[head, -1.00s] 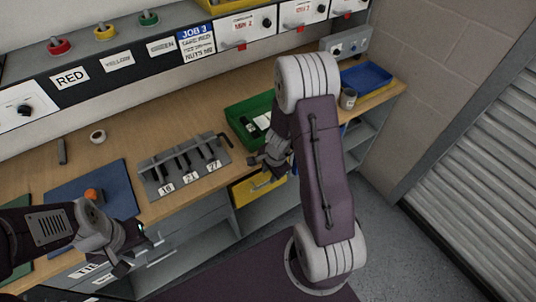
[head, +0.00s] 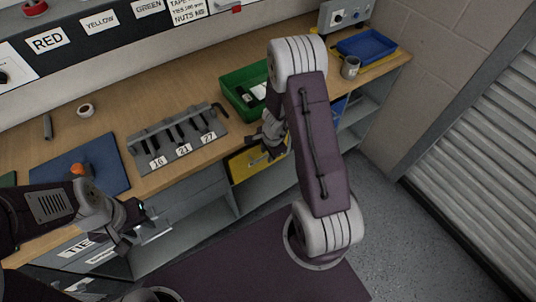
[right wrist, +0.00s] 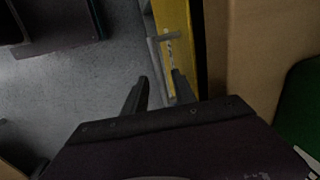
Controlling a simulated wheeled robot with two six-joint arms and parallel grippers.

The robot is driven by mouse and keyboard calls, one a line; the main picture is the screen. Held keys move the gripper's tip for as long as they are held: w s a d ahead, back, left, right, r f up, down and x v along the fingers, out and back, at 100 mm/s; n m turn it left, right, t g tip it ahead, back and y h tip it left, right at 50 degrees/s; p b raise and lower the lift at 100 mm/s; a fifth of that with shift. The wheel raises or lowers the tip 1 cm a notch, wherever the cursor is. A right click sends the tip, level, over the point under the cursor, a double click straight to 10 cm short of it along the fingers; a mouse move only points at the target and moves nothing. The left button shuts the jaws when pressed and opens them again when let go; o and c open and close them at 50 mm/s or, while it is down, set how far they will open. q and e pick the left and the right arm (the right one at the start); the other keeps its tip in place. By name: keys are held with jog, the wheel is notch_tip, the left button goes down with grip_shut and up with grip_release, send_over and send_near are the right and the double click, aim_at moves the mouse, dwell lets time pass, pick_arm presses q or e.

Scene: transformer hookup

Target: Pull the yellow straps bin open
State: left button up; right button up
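The yellow bin (head: 246,166) sits under the bench top, below the green tray. Its front and pale bar handle show in the right wrist view, with the yellow front (right wrist: 174,22) at top centre and the handle (right wrist: 154,48) along it. My right gripper (head: 266,150) is at the bin's front in the head view. In the right wrist view its two fingers (right wrist: 157,80) are apart, with the handle just ahead of and between them; contact cannot be told. My left gripper (head: 132,227) is at the lower left, its fingers apart and empty, near the grey drawers.
The green tray (head: 232,94), grey tool rack (head: 150,140), blue mat (head: 55,172), cup (head: 350,68) and blue tray (head: 366,45) are on the wooden bench. A blue bin (head: 337,112) is under the bench further right. Open floor (head: 385,215) lies in front.

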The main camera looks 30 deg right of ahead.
jog(key=shift+w, duration=0.1)
grip_shut()
dwell(1.2)
